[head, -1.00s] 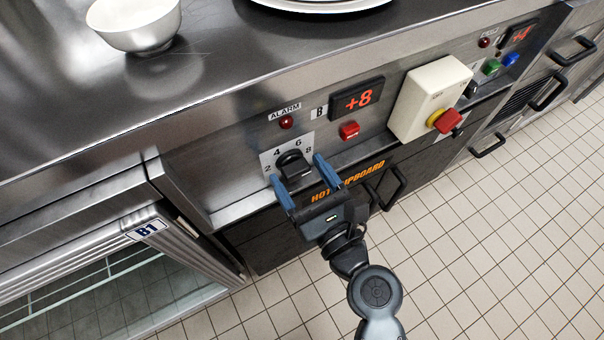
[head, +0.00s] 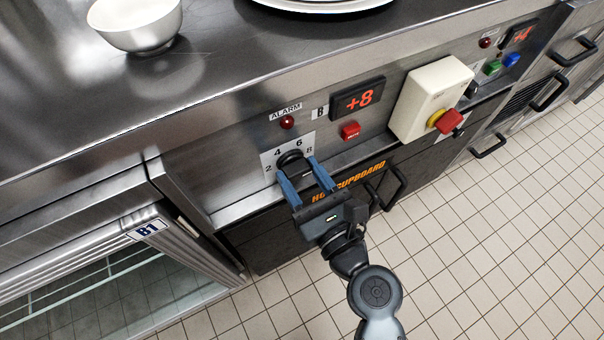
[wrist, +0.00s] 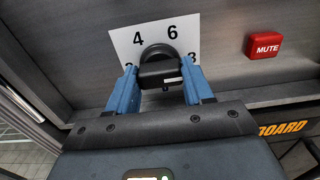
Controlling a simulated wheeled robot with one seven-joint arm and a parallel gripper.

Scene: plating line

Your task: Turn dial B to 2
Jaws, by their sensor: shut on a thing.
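Dial B is a black knob (head: 291,160) on a white scale plate (head: 268,158) marked 2, 4, 6 and 8, on the steel front panel. In the wrist view the knob (wrist: 157,66) stands between my two blue fingers, with 4 and 6 showing above it. My gripper (head: 294,175) is shut on the knob, one finger on each side. Its fingers partly cover the 2 and the 8 in the wrist view. I cannot make out where the dial's pointer stands. A red display (head: 358,98) beside the B label (head: 320,112) reads +8.
A red MUTE button (head: 350,130) and a cream box with a red and yellow switch (head: 428,100) are right of the dial. A red alarm lamp (head: 286,122) is above it. A white bowl (head: 135,22) stands on the counter. A ledge (head: 240,213) runs below the panel.

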